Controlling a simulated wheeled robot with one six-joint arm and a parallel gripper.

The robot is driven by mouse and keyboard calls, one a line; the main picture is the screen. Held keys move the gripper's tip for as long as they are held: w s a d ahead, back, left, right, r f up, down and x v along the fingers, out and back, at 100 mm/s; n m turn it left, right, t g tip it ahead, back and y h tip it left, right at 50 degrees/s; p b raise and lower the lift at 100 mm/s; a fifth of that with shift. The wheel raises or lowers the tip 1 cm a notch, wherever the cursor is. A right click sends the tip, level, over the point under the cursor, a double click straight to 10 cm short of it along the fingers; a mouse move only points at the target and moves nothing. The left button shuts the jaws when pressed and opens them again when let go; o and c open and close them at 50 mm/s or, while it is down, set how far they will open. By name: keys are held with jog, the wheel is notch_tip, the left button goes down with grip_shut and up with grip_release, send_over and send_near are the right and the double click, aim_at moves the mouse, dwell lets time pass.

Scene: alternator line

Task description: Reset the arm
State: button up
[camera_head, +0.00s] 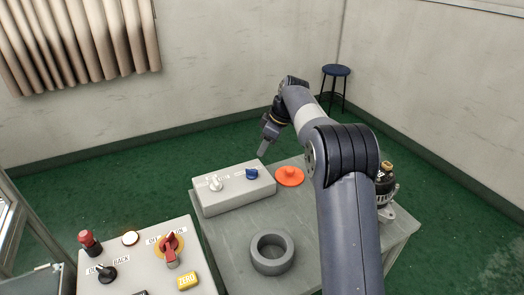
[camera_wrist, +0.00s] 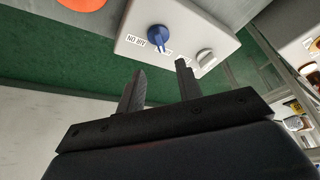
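My arm reaches forward over the grey table (camera_head: 235,262) in the head view. My gripper (camera_head: 264,150) hangs just beyond the far side of a grey switch box (camera_head: 235,198). In the wrist view my gripper (camera_wrist: 160,78) has its two dark fingers spread apart, with nothing between them. The switch box (camera_wrist: 135,30) lies past the fingertips there. It carries a blue knob (camera_head: 251,174) and a white knob (camera_head: 215,184). The blue knob (camera_wrist: 159,38) has an "AIR ON" label in the wrist view.
An orange disc (camera_head: 290,177), a grey ring (camera_head: 272,253) and an alternator-like part (camera_head: 386,185) sit on the table. A control panel (camera_head: 135,265) with a red-handled switch stands at front left. A blue stool (camera_head: 336,72) stands in the far corner. Green floor behind the table is clear.

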aim_at(252, 169)
jog(key=x, duration=1)
jog(key=shift+a+f+p, duration=0.15)
jog(key=shift+f+p, duration=0.25)
